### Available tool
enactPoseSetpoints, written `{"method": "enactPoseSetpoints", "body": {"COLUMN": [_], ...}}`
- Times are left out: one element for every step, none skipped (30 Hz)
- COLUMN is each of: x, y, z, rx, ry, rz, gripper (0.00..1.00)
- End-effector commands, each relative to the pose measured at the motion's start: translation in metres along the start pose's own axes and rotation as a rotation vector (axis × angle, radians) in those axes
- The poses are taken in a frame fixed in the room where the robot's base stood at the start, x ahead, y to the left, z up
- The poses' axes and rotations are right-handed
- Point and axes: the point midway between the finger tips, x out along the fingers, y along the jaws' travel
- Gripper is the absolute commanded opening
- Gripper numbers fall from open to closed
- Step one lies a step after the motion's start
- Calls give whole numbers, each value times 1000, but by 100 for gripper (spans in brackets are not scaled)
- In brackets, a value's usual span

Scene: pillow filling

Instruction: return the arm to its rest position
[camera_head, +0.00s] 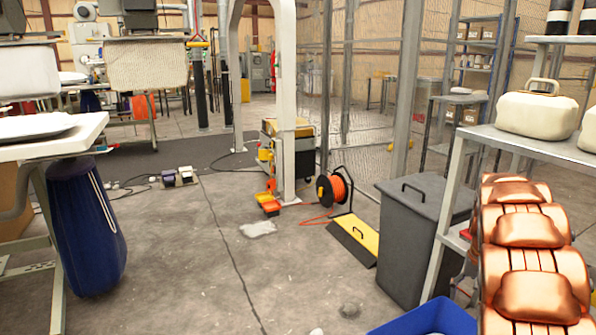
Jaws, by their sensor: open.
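My gripper is not in this view, so its pose and what is near it cannot be seen. The open concrete floor (200,255) lies ahead of me, between a work table (90,130) on the left and a metal shelf (545,150) on the right.
A dark blue sack (85,230) hangs by the table. A grey lidded bin (425,235), orange cable reel (335,190), yellow-black ramp (355,238) and blue crate (432,318) stand right of the floor. A cream case (535,112) sits on the shelf. A white patch (258,229) lies mid-floor.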

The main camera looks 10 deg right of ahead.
Motion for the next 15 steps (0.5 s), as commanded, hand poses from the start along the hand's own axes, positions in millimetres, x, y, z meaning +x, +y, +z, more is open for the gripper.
{"method": "enactPoseSetpoints", "body": {"x": [-29,-38,-49,-59,-69,-81,-88,-97,-109,-118,-126,-136,-144,-153,-164], "y": [-7,-11,-16,-20,-23,-28,-32,-35,-39,-43,-46,-50,-52,-55,-59], "z": [11,18,27,33,39,49,56,63,72,79,86,97,104,112,121], "rx": [-13,-20,-28,-36,-43,-52,-59,-67,-77,-86,-94,-105,-113,-122,-133], "ry": [1,-2,-5,-5,-4,-7,-10,-12,-12,-12,-14,-19,-20,-19,-20], "rz": [5,8,11,12,14,16,17,19,21,22,23,25,25,25,25], "gripper": [81,81,81,81,81,81,81,81,81,81,81,81,81,81,81]}}
